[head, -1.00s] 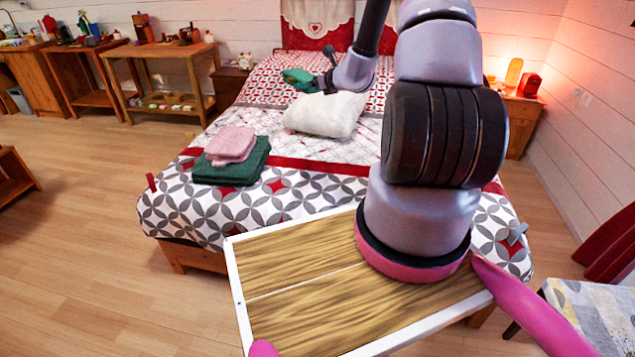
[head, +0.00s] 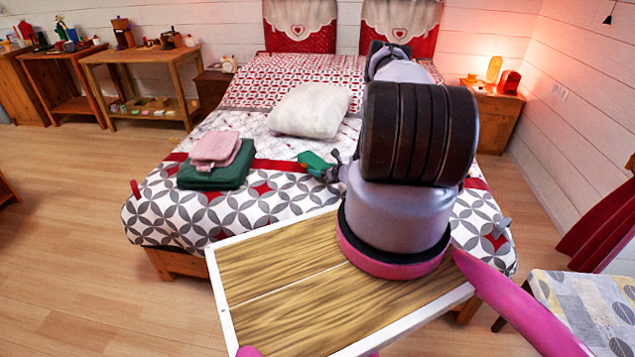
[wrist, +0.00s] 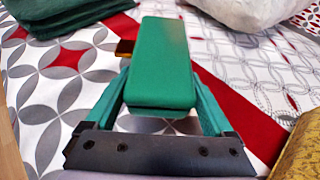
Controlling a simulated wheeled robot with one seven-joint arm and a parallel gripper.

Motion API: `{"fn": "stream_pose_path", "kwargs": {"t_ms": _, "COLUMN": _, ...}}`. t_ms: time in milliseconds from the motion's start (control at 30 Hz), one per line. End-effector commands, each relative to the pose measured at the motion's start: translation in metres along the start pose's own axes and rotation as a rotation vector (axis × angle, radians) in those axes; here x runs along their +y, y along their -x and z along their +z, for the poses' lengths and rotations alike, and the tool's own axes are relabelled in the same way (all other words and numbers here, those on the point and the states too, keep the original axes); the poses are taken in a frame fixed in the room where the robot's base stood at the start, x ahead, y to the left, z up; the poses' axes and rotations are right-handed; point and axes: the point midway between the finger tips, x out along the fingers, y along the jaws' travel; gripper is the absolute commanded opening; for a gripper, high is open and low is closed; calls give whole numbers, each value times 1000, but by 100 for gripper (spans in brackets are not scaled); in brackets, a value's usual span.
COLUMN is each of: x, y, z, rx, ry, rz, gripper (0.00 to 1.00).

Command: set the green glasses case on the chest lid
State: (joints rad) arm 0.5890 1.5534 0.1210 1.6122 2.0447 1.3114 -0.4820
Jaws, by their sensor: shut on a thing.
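The green glasses case (head: 312,162) is held above the patterned bed, to the right of the folded towels in the head view. In the wrist view the case (wrist: 163,60) lies lengthwise between the two green fingers of my gripper (wrist: 162,92), which is shut on it. In the head view my gripper (head: 331,174) is small and partly hidden behind my arm. I cannot make out a chest or its lid in either view.
The bed (head: 270,205) carries a white pillow (head: 310,110) and a pink folded cloth (head: 214,151) on dark green towels (head: 215,178). Wooden tables (head: 140,58) stand at the back left. A patterned chair (head: 585,310) is at lower right.

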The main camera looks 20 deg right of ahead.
Motion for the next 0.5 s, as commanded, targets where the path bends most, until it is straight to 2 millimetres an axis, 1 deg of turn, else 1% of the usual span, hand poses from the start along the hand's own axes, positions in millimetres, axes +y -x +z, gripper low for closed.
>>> {"fn": "stream_pose_path", "kwargs": {"t_ms": 33, "x": 0, "y": -4, "z": -8, "rx": -1, "ry": -1, "rz": 0, "gripper": 0}}
{"fn": "stream_pose_path", "kwargs": {"t_ms": 233, "x": 0, "y": -11, "z": -25, "rx": -2, "ry": -1, "rz": -1, "gripper": 0}}
{"fn": "stream_pose_path", "kwargs": {"t_ms": 400, "x": 0, "y": -21, "z": -49, "rx": -1, "ry": -1, "rz": -1, "gripper": 0}}
{"fn": "stream_pose_path", "kwargs": {"t_ms": 500, "x": 0, "y": -24, "z": -57, "rx": -1, "ry": 0, "rz": -1, "gripper": 0}}
